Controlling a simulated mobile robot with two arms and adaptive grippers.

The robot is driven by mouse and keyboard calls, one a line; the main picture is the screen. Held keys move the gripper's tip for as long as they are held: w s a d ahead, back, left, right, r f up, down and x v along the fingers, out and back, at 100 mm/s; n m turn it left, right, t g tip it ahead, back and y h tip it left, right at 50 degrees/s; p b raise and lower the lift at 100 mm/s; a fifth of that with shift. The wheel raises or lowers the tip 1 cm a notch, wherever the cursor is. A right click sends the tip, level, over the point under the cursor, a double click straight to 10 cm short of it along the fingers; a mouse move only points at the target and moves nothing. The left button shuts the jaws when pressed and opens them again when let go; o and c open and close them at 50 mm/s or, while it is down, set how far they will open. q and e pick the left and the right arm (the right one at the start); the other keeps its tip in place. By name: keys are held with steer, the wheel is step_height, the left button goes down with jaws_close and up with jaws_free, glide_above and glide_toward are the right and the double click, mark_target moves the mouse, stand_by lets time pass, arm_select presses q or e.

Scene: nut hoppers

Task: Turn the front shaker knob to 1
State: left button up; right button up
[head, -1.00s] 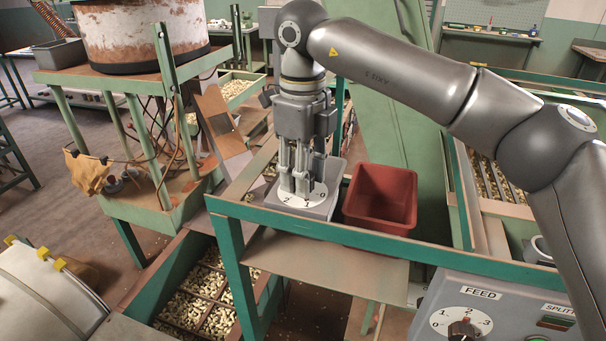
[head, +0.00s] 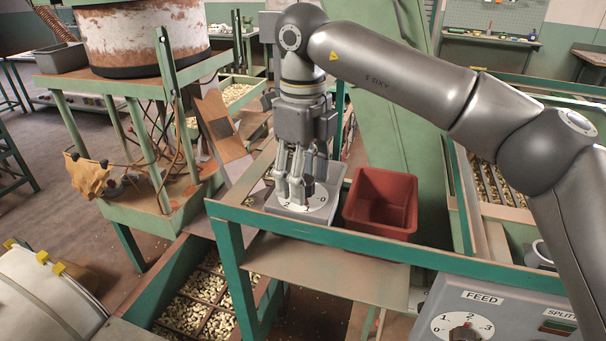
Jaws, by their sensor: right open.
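The shaker dial (head: 313,206) is a white disc with printed numbers on a grey box (head: 334,191), on the green frame left of centre. My right gripper (head: 294,190) points straight down over the dial, with its fingers open close above or around the middle. A small dark part (head: 308,186), likely the knob, shows beside the fingers. The fingers hide most of the knob, so I cannot tell which number it points to or whether they touch it. My left gripper is out of view.
An empty red bin (head: 381,200) stands right beside the grey box. The green frame rail (head: 390,247) runs in front. A FEED dial (head: 462,328) sits on a grey panel at lower right. Crates of nuts (head: 205,300) lie below left.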

step_height(320, 180, up, 12)
stand_by(0.6)
